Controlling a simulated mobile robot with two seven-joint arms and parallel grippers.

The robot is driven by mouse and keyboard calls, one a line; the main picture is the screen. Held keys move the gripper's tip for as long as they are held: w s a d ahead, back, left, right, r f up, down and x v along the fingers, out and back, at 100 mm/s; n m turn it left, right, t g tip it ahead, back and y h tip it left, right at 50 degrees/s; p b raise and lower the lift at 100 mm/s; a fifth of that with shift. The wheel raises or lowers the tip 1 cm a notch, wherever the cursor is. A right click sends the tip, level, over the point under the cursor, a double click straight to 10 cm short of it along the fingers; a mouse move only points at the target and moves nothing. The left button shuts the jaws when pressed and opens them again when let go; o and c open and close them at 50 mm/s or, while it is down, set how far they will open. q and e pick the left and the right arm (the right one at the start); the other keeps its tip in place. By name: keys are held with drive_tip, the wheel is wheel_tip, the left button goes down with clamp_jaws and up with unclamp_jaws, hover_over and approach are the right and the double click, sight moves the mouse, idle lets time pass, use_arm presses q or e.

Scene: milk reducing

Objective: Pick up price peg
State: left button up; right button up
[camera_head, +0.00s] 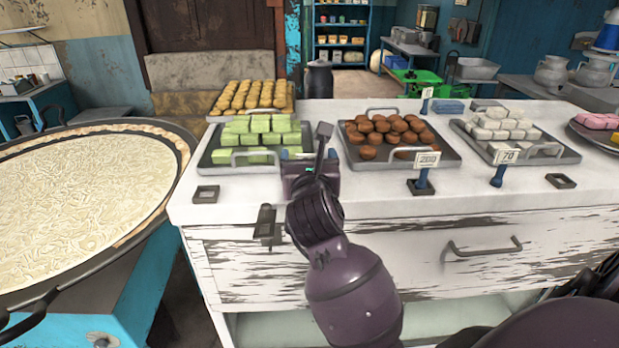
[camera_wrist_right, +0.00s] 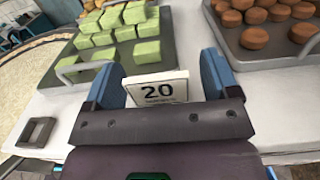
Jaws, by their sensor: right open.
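A white price card reading "20" (camera_wrist_right: 160,92) stands between the two blue fingers of my right gripper (camera_wrist_right: 163,78) in the right wrist view. The fingers are apart, one on each side of the card, with gaps visible. The lower part of this price peg is hidden behind the gripper body. In the head view my right gripper (camera_head: 312,165) is over the counter, between the green-block tray and the brown-sweets tray, and hides the card. Other price pegs stand right of it: "200" (camera_head: 427,160) on a blue post and "70" (camera_head: 506,155). My left gripper is not in view.
The green-block tray (camera_head: 215,158) and brown-sweets tray (camera_head: 450,159) flank the gripper on the white counter (camera_head: 380,188). Empty dark square holders lie at the counter's left (camera_head: 206,194) and right (camera_head: 561,181). A large round pan (camera_head: 80,210) stands at left.

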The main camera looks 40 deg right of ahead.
drive_tip(key=shift+w+d, duration=0.1)
drive_tip(key=shift+w, duration=0.1)
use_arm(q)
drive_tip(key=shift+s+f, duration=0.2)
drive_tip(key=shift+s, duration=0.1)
use_arm(e)
drive_tip(key=c, duration=1)
drive_tip(key=shift+r, duration=0.1)
